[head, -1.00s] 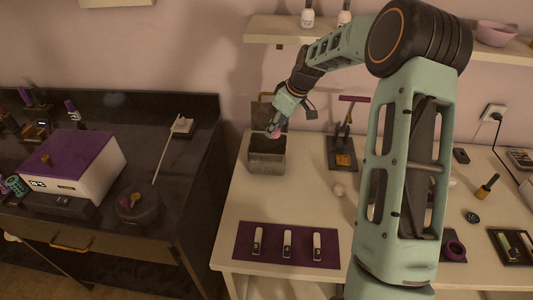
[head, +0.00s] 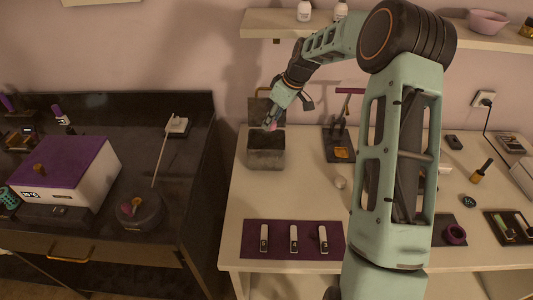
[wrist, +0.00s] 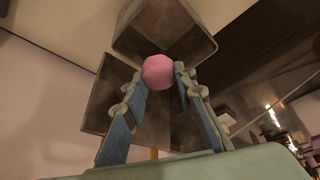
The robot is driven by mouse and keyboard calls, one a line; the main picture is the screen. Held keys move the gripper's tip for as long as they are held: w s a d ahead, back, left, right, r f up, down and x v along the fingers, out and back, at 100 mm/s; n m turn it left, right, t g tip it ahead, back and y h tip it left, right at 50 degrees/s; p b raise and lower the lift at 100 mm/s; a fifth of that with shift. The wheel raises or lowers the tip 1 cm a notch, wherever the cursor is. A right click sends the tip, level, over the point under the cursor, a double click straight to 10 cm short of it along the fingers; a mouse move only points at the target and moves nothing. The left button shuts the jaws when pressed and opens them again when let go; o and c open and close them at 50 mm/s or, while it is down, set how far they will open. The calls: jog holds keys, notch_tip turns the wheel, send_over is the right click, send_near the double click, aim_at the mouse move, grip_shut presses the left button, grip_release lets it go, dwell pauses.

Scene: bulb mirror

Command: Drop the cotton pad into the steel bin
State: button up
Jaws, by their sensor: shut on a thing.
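The steel bin (head: 266,159) is a grey open box near the wall on the white table, with its lid (head: 263,108) raised at the back. In the wrist view the bin (wrist: 158,125) shows behind the fingers. My gripper (head: 271,124) is above the bin's opening. It is shut on the cotton pad (wrist: 158,71), a rounded pink piece between the fingertips. The pad also shows as a small pink spot in the head view (head: 273,127).
A purple mat (head: 276,252) with several small bottles lies at the table's front. A dark stand (head: 339,147) is right of the bin. A small pale ball (head: 340,182) lies nearby. A dark counter (head: 197,165) is at the left, past a gap.

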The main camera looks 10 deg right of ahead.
aim_at(272, 129)
jog(key=shift+f+b, duration=0.95)
jog(key=shift+f, duration=1.25)
jog(key=o, duration=1.1)
jog(key=shift+r, duration=0.15)
jog(key=v, duration=1.1)
jog(key=shift+r, duration=0.4)
jog(key=shift+d, duration=0.1)
